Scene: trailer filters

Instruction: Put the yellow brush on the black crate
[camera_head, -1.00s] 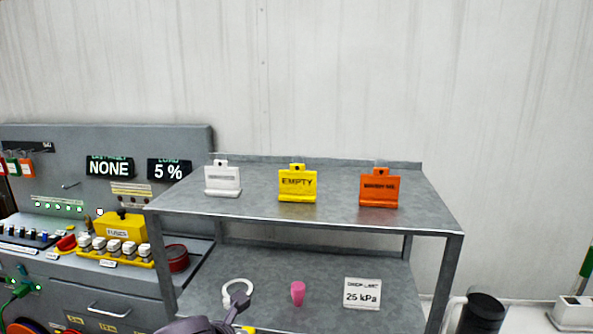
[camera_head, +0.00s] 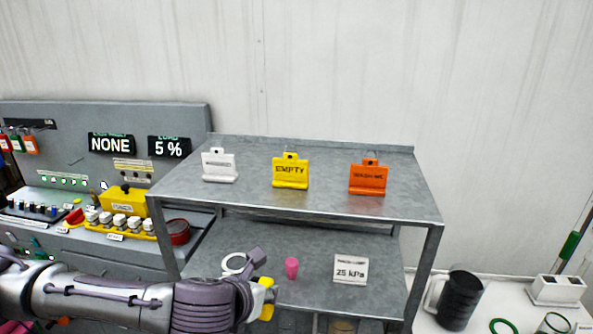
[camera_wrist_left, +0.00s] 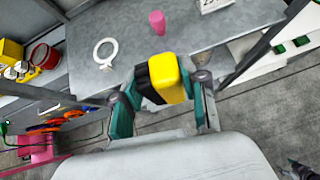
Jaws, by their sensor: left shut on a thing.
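My left gripper (camera_head: 256,284) comes in from the left, in front of the lower shelf of the grey metal rack. It is shut on the yellow brush (camera_head: 267,300), which is partly hidden by the gripper in the head view. In the left wrist view the yellow brush (camera_wrist_left: 170,77), with a dark part on its left side, sits between the fingers of the left gripper (camera_wrist_left: 162,92). It is held near the front edge of the shelf. I cannot make out the black crate in either view.
The metal rack (camera_head: 408,200) carries white, yellow and orange signs on top. A control panel stands left, a dark pitcher (camera_head: 460,300) on a white surface right.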

